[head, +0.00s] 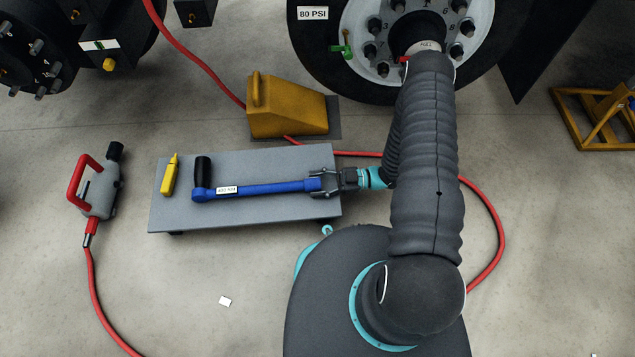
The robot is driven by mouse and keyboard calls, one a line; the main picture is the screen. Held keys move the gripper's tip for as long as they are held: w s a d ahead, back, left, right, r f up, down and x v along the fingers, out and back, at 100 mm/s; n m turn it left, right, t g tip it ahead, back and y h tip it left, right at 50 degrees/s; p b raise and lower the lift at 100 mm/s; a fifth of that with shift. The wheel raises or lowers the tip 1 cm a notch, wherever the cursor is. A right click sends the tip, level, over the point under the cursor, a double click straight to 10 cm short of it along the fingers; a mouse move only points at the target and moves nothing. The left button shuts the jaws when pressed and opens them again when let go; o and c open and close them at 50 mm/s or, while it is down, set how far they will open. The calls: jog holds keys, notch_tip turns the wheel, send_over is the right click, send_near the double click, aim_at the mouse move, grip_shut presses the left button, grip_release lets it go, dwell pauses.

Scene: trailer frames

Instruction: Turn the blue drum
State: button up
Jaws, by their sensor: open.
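A blue torque wrench (264,189) with a black head (203,170) and a small white label lies on a grey bench top. Its right end widens into a short blue drum (313,184). My gripper (320,183) reaches in from the right, and its two fingers are open on either side of the drum's end. I cannot tell whether the fingers touch it. The right tip of the drum is partly hidden between the fingers.
A yellow marker (170,174) lies at the left of the bench top (240,213). A yellow wheel chock (287,108) sits behind the bench, near a large wheel (362,70). A red hose (484,203) runs across the floor. A grey tool with a red handle (75,183) stands left.

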jog(key=shift+d, duration=0.1)
jog(key=d, duration=1.1)
jog(key=shift+w+d, duration=0.3)
jog(key=shift+d, duration=0.1)
